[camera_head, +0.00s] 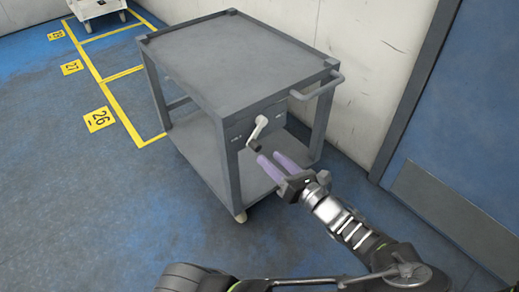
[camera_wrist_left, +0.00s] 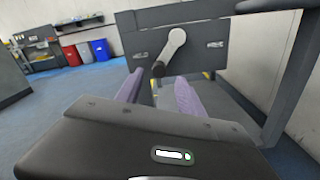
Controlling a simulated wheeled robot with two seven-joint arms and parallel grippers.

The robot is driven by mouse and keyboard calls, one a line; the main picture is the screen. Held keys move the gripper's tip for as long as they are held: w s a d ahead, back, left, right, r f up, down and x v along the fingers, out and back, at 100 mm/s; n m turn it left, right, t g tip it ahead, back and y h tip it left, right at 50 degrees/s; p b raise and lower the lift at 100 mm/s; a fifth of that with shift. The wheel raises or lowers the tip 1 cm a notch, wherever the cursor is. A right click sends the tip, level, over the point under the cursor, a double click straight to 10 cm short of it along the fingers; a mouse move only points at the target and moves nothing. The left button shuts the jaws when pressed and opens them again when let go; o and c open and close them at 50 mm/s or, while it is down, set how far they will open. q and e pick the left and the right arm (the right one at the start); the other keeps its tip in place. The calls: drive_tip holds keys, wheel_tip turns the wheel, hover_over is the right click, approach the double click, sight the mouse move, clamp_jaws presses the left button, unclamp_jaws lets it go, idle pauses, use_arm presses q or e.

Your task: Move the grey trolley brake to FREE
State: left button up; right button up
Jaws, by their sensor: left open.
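The grey trolley (camera_head: 235,65) stands by the wall, with a dark grey brake plate (camera_head: 272,119) on its near end. The brake lever (camera_head: 259,127) is pale with a black knob and hangs down, tilted to the left; it also shows in the left wrist view (camera_wrist_left: 173,50). Small labels sit on both sides of the lever, too small to read. My left gripper (camera_head: 269,156) is open, its purple fingers pointing at the trolley just below the knob. In the left wrist view the knob (camera_wrist_left: 158,69) appears between the fingertips (camera_wrist_left: 158,78); contact cannot be told.
A push handle (camera_head: 318,88) juts from the trolley's right corner. A blue door (camera_head: 460,130) is at the right. Yellow floor bays (camera_head: 128,110) and another trolley (camera_head: 98,8) lie at the left. Coloured bins (camera_wrist_left: 85,52) stand far off. The blue floor at left is clear.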

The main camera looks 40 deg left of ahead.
sight(259, 148)
use_arm(q)
drive_tip(key=b+x, duration=0.2)
drive_tip(key=x, duration=0.3)
drive_tip(key=shift+a+f, duration=0.1)
drive_tip(key=shift+f, duration=0.05)
drive_tip(key=shift+w+a, duration=0.2)
drive_tip(key=shift+a, duration=0.3)
drive_tip(key=shift+c, duration=0.2)
clamp_jaws()
idle(0.7)
